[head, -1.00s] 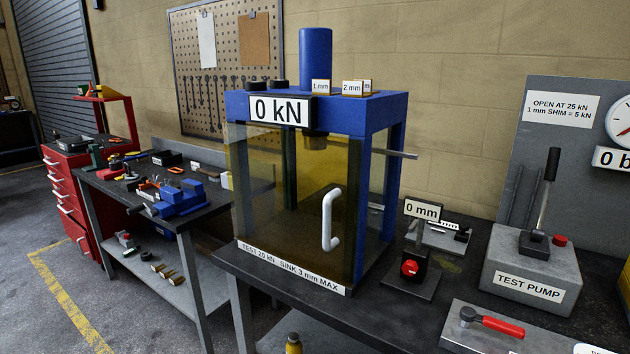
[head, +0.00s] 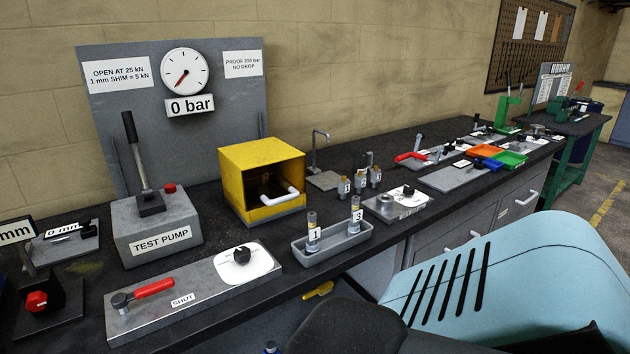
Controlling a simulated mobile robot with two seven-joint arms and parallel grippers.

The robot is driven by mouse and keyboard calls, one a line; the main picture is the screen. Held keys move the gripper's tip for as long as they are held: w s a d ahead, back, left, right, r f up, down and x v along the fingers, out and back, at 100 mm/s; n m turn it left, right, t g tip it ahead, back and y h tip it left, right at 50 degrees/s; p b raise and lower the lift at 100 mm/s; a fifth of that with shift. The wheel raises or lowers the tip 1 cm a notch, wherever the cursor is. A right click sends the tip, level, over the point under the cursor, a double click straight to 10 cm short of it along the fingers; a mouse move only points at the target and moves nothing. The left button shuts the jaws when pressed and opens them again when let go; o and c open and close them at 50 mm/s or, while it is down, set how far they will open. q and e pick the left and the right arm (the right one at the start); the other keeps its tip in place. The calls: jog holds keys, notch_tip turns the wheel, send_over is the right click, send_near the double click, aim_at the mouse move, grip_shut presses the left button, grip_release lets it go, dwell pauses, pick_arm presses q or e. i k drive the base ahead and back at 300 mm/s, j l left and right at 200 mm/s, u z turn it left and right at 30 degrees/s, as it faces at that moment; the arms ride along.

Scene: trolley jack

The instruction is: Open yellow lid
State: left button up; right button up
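A yellow box (head: 262,158) stands on the dark bench, left of the middle in the head view. Its top is solid yellow and looks flat and level. Its front is a yellow frame around a dark opening or pane; I cannot tell which. A white bar handle (head: 280,197) shows low on the front, at the right. No separate raised lid is seen on it. Neither of my grippers is in view, so nothing is seen touching the box.
The grey test pump (head: 158,228) with its upright lever stands left of the box. In front are a grey valve plate (head: 205,290) with a red handle and a grey tray (head: 331,242) with numbered cylinders. A bent tap (head: 318,150) stands at right.

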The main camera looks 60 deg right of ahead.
aim_at(239, 163)
jog(key=z, duration=1.65)
jog(key=i+l+z, duration=0.1)
jog(key=i, duration=0.25)
jog(key=i+l+z, duration=0.1)
jog(key=i+l, duration=0.15)
jog(key=k+l+u, duration=0.1)
jog(key=l+u, duration=0.15)
jog(key=i+j+z, duration=0.15)
jog(key=i+z, duration=0.15)
jog(key=i, duration=0.1)
